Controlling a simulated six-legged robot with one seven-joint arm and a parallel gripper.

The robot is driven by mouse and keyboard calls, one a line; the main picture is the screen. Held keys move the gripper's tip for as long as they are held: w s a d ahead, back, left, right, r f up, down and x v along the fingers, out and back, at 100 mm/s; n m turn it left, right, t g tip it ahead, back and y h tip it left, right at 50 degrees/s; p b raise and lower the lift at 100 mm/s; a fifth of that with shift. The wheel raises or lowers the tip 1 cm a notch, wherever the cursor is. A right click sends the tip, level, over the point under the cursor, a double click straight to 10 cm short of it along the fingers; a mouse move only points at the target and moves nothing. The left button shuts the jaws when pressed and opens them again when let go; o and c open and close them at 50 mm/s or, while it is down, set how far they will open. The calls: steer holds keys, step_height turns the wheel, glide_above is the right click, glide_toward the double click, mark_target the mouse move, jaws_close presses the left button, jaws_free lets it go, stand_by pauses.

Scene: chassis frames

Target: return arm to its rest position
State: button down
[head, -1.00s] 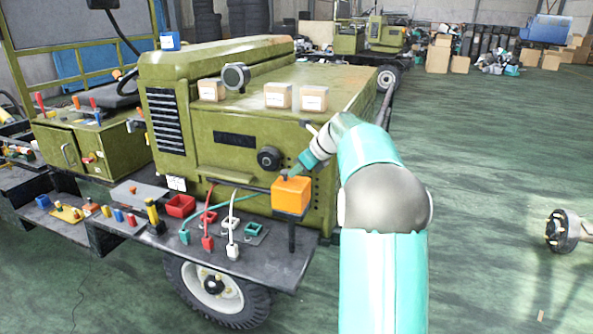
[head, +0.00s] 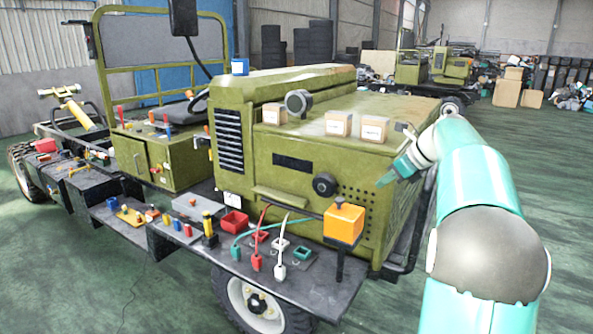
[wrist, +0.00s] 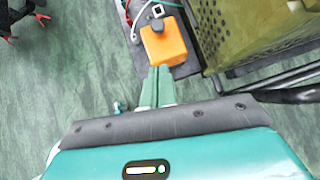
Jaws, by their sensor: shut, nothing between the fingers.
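My gripper (head: 386,181) is empty, with its fingers shut together, and they also show side by side in the wrist view (wrist: 158,72). In the head view it is beside the green vehicle's front (head: 345,165), up and to the right of an orange box with a dark knob (head: 343,224). In the wrist view the orange box (wrist: 165,42) lies just beyond the fingertips, with a gap seen in the head view. My teal arm reaches up from the lower right of the head view.
A dark shelf (head: 312,291) along the vehicle carries a red tray (head: 234,222), cables and several small parts. Cardboard boxes (head: 374,128) stand on the hood. A dark rail (wrist: 290,95) is at the right in the wrist view. Green floor (head: 540,165) is open on the right.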

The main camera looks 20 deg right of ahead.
steer(key=s+a+n+g+h, duration=0.1)
steer(key=s+a+n, duration=0.65)
steer(key=a, duration=0.35)
steer(key=s+a+n+g+h, duration=0.1)
steer(key=s+a+n, duration=0.6)
steer(key=a, duration=0.5)
steer(key=s+a+f+n+h, duration=0.1)
steer(key=s+a+f+n, duration=0.3)
steer(key=s+n, duration=0.3)
steer(key=s+a+f+n+h, duration=0.1)
steer(key=s+a+f+n, duration=0.3)
steer(key=s+f+n, duration=0.3)
steer(key=shift+s+a+n, duration=0.35)
steer(key=shift+s+n, duration=0.05)
steer(key=shift+n, duration=0.45)
